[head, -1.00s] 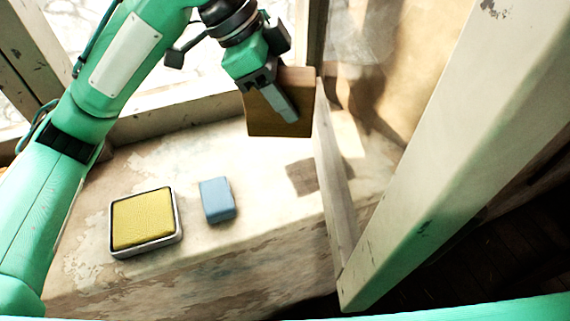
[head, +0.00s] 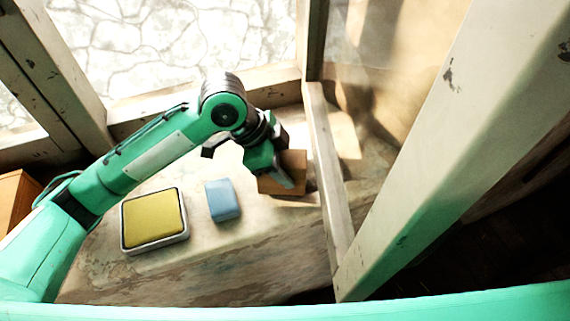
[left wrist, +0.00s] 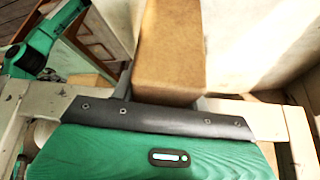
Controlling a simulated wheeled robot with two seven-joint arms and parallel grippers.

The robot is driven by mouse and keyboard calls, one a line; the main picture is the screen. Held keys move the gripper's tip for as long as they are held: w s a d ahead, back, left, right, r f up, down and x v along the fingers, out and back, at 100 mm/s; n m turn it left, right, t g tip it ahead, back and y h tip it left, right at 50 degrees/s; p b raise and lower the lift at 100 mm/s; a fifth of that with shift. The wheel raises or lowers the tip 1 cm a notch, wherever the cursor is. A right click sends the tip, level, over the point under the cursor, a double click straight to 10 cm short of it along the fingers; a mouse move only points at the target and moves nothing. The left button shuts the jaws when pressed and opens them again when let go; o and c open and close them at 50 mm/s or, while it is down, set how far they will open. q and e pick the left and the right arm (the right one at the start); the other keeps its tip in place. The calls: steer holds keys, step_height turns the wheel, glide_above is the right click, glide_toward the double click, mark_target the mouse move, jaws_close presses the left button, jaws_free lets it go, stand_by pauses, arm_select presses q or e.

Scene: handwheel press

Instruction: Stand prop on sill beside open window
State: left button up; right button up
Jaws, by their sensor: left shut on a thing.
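The prop appears to be a brown wooden block (head: 291,168). My left gripper (head: 283,176) is shut on it, above or at the pale worn sill (head: 240,245); whether it touches the sill I cannot tell. The block also fills the upper middle of the left wrist view (left wrist: 170,45), between the fingers. The open window sash (head: 450,120) stands out over the sill at the right. Its bottom rail (head: 328,175) is just right of the block. The block's lower side is partly hidden by the gripper. My right gripper is not in view.
A blue block (head: 223,200) and a yellow pad in a pale-rimmed tin (head: 186,228) lie on the sill, left of the gripper. An orange-brown box (head: 14,200) is at the far left. The sill's front strip is bare.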

arm_select(q)
steer(key=shift+f, duration=0.45)
steer(key=shift+f, duration=0.1)
steer(key=shift+f, duration=0.1)
steer(key=o, duration=1.2)
